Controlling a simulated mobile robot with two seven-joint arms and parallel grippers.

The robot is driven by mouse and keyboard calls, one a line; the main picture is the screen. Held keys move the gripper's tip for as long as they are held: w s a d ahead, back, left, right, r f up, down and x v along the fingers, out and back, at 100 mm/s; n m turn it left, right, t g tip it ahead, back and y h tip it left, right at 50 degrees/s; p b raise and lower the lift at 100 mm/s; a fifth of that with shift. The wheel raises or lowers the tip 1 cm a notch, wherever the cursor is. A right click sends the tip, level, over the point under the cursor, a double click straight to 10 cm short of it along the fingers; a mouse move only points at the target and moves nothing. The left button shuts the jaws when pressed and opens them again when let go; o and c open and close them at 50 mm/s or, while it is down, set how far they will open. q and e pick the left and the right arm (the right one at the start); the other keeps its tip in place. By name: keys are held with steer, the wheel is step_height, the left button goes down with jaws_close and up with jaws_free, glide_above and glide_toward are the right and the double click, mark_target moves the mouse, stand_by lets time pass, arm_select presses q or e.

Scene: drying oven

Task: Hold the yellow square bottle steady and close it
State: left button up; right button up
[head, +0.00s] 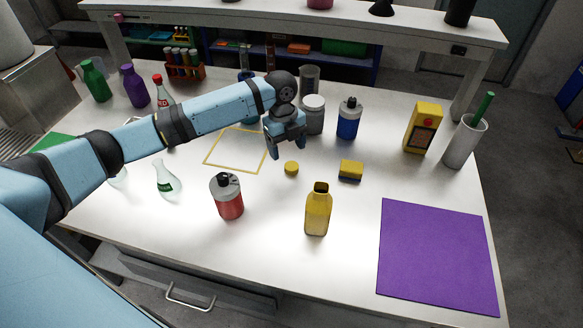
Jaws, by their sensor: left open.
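The yellow square bottle (318,212) stands upright near the front middle of the white table in the head view. Its top is open, with a dark mouth showing. A small round yellow cap (291,168) lies on the table behind and to the left of the bottle. My left gripper (288,150) is open and empty, pointing down above the table just behind the cap. It looks apart from the cap and from the bottle. My right gripper is not in view.
A red bottle (227,197) stands left of the yellow bottle. A yellow and black sponge-like block (351,170) lies behind it. A grey jar (313,115) and blue bottle (348,119) stand behind my gripper. A purple mat (437,256) lies at right.

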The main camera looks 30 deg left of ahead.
mark_target(291, 166)
arm_select(q)
steer(key=shift+f, duration=0.45)
steer(key=f, duration=0.2)
steer(key=d+f, duration=0.1)
steer(key=f, duration=0.2)
steer(key=shift+d+f+b, duration=0.1)
steer(key=shift+b, duration=0.2)
steer(key=c, duration=1)
